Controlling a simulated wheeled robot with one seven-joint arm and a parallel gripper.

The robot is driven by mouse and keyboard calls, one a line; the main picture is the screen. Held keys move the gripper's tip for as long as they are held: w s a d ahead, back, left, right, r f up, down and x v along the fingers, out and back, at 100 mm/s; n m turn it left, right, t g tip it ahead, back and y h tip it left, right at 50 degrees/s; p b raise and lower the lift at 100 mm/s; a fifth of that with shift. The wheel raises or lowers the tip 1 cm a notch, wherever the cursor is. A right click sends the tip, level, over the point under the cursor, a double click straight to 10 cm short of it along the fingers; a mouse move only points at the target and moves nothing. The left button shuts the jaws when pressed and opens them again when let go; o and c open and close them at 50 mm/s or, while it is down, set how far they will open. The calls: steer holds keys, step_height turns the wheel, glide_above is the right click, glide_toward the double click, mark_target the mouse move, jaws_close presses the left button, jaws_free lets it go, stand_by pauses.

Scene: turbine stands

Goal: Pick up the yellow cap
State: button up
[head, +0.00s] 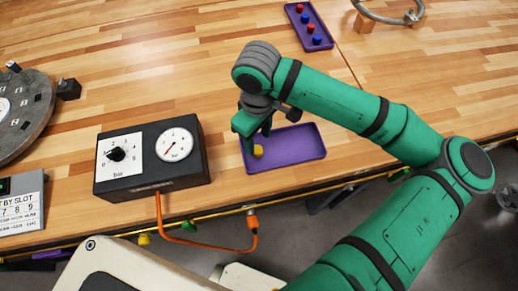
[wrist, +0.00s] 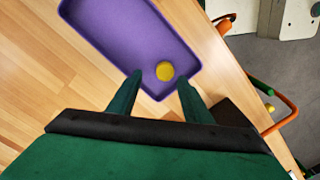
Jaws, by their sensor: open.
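The yellow cap (head: 258,151) lies in the left end of the purple tray (head: 300,148) near the table's front edge. In the wrist view the cap (wrist: 165,71) is a round yellow disc on the floor of the tray (wrist: 75,18), close to the tray's near end. My gripper (wrist: 160,82) is open, and its two fingers point at the cap, one to each side of it in the picture. In the head view my gripper (head: 258,138) is over the tray's left end, just above the cap. Whether the fingertips are level with the cap, I cannot tell.
A black gauge box (head: 152,158) with a dial and a knob stands left of the tray, with an orange hose (head: 180,239) hanging from it. A second purple tray (head: 308,27) holds several red and blue caps at the back. Bare wood lies between the trays.

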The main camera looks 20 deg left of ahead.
mark_target(257, 149)
steer(key=f, duration=0.2)
steer(key=s+f, duration=0.1)
steer(key=f, duration=0.1)
jaws_close()
steer(key=shift+w+r, duration=0.1)
steer(key=shift+w, duration=0.05)
